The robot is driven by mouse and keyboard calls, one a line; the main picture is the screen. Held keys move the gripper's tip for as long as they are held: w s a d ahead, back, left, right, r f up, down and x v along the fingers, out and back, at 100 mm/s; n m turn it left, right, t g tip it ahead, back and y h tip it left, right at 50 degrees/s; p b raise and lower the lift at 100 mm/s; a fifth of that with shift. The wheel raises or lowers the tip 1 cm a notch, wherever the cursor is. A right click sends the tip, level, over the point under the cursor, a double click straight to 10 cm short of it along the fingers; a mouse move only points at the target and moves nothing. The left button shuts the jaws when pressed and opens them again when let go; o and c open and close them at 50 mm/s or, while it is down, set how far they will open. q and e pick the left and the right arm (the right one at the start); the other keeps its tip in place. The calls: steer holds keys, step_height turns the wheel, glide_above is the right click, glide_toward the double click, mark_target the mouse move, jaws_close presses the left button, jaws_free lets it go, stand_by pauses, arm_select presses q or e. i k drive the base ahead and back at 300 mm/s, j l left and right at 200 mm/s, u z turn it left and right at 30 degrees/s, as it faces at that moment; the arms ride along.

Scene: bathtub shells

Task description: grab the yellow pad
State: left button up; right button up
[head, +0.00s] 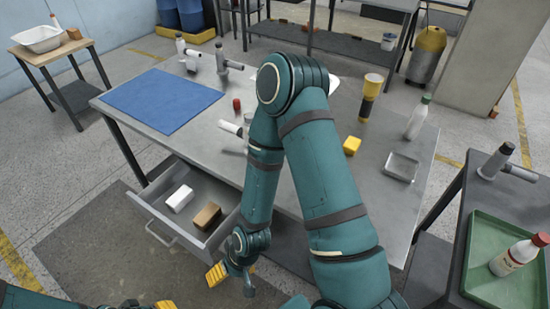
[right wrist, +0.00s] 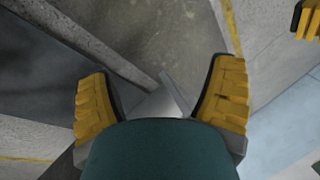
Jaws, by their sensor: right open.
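The yellow pad (head: 351,145) is a small yellow block lying on the grey metal table (head: 300,125), right of my raised right arm. My right gripper (head: 232,274) hangs low in front of the table, beside the open drawer and well apart from the pad. In the right wrist view its two yellow fingers (right wrist: 162,100) are spread with nothing between them. My left gripper (head: 160,304) barely shows at the bottom edge of the head view; its jaws are mostly cut off. The pad is not visible in the right wrist view.
The open drawer (head: 150,207) holds a white block (head: 179,198) and a brown block (head: 206,216). On the table are a blue mat (head: 162,100), a yellow-topped flashlight (head: 369,95), a bottle (head: 418,118) and a metal tray (head: 401,167). A side table with a green tray (head: 480,285) stands right.

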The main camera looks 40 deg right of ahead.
mark_target(352, 146)
steer(key=z, duration=0.45)
steer(key=l+z, duration=0.1)
steer(key=z, duration=0.8)
steer(key=l+z, duration=0.1)
steer(key=z, duration=0.35)
steer(key=j+z, duration=0.2)
steer(key=z, duration=0.15)
steer(key=j+z, duration=0.2)
steer(key=z, duration=0.15)
